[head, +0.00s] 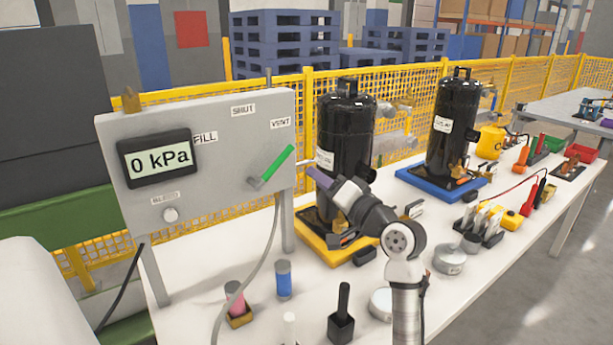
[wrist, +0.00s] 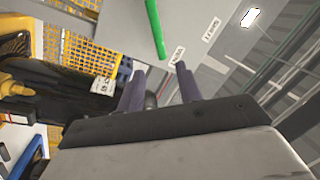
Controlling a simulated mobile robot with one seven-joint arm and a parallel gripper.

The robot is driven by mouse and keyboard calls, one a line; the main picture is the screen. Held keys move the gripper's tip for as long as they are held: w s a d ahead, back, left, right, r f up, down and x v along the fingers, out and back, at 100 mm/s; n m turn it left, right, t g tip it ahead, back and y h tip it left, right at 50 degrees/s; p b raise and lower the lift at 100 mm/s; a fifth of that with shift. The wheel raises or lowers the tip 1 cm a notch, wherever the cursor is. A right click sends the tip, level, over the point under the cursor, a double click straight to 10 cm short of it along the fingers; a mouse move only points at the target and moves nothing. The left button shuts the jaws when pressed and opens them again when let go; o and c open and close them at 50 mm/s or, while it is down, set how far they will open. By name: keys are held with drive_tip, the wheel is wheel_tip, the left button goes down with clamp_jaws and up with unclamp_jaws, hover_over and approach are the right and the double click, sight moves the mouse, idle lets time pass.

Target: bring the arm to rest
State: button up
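My arm reaches up from the bottom of the head view and bends toward the grey panel (head: 222,215). My gripper (head: 312,174) is in front of the left black compressor (head: 347,130), just right of the panel's edge. The wrist view shows its two purple fingers (wrist: 160,88) apart, with nothing held between them. The green lever (head: 278,163) on the panel slants up toward the VENT label. It also shows beyond the fingers in the wrist view (wrist: 156,25), apart from them.
The panel display (head: 156,158) reads 0 kPa. A second compressor (head: 453,125) stands on a blue tray (head: 440,187). A blue cylinder (head: 284,280), a black block with a handle (head: 341,325) and round grey tins (head: 449,260) stand on the white table near my arm. A yellow fence runs behind.

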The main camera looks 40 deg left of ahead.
drive_tip(key=shift+s+d+f, duration=0.1)
drive_tip(key=shift+d, duration=0.45)
